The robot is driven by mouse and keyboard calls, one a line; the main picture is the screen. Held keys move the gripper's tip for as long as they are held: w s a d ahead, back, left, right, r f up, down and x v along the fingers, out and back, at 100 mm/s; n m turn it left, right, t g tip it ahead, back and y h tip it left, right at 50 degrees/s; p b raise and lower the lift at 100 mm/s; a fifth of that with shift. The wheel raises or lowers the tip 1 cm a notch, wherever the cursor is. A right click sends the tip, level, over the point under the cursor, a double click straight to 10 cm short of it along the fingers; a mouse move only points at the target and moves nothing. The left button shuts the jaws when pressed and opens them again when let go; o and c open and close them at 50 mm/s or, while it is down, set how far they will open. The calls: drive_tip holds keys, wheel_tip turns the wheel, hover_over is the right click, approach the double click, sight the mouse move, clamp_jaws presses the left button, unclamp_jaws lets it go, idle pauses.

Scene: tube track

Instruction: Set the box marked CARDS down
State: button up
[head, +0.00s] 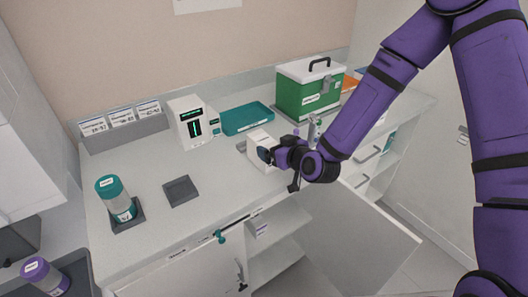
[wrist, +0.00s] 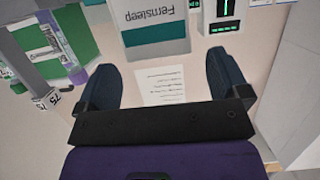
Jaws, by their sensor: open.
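A white box (head: 258,139) stands on the counter (head: 225,205), right beside my gripper (head: 268,155). The word CARDS cannot be read on it in the head view. My gripper is open, and its dark fingers partly cover the box. In the wrist view my gripper (wrist: 157,85) has its two fingers wide apart with nothing held between them. A pale grey box face (wrist: 160,15) with upside-down lettering like "Fernsleep" shows beyond the fingers; I cannot tell for certain whether it is the same box.
A teal tray (head: 247,119), a white device (head: 187,125) and a green case (head: 308,95) stand behind. A dark square pad (head: 181,191) and a teal-capped jar (head: 115,200) are left. Below, an open cabinet door (head: 350,240) juts out; a small box (head: 259,229) sits on the shelf.

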sight(265, 141)
drive_tip(key=shift+x, duration=2.7)
drive_tip(key=shift+c, duration=0.2)
drive_tip(key=c, duration=1.4)
drive_tip(key=shift+o, duration=0.2)
drive_tip(key=shift+r, duration=0.2)
